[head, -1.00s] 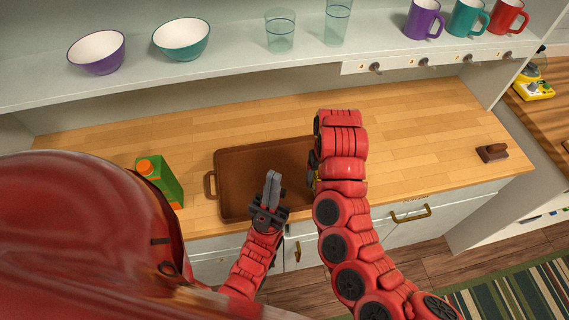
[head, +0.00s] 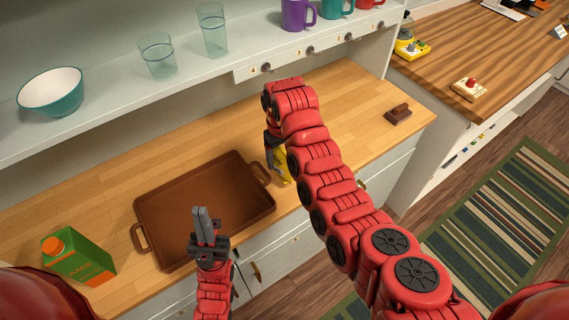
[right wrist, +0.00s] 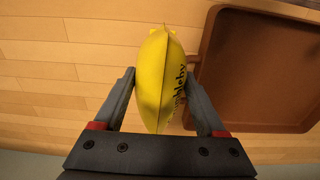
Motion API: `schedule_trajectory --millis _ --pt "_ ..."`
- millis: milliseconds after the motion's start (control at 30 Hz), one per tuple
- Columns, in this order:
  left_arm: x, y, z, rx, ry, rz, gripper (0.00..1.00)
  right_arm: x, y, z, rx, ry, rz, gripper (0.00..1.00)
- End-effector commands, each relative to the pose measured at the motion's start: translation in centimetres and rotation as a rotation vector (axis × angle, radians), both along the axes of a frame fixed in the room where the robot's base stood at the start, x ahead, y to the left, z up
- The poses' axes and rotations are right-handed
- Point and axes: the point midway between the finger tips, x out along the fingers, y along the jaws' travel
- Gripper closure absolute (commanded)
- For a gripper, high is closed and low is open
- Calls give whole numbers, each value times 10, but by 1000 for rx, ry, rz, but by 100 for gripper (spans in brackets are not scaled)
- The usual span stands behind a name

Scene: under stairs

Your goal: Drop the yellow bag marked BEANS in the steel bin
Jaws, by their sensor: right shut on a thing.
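The yellow bag (right wrist: 155,85) is held between the fingers of my right gripper (right wrist: 165,100), which is shut on it. Part of its dark lettering shows, reading something like "mbleby"; the word BEANS is not visible. In the head view a small part of the yellow bag (head: 281,173) shows beside my right arm, near the right end of the brown tray; the arm hides the rest. My left gripper (head: 203,222) is empty, its fingers together, over the tray's front edge. No steel bin is in view.
The brown tray (head: 165,205) lies on the wooden counter, with a green juice carton (head: 80,262) to its left. A brown block (head: 398,114) sits at the counter's right end. A shelf (head: 130,95) with glasses and mugs overhangs the back. Floor and a striped rug (head: 490,215) are at right.

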Motion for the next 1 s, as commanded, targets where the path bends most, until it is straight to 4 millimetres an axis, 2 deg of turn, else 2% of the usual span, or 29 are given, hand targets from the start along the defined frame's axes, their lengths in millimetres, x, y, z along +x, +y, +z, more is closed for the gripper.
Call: schedule_trajectory --millis 100,467,600,800,1000 --pt "0 0 9 0 -2 0 100 10 -5 3 -4 1 5 100" --pt "0 0 14 0 -1 0 100 19 -12 -1 -1 4 3 100" --pt "0 0 27 0 -1 0 100 18 -12 -14 -2 7 2 100" --pt "0 0 30 0 -1 0 100 19 -11 -33 -3 4 4 100" --pt "0 0 30 0 -1 0 100 19 -11 -36 0 0 3 100"
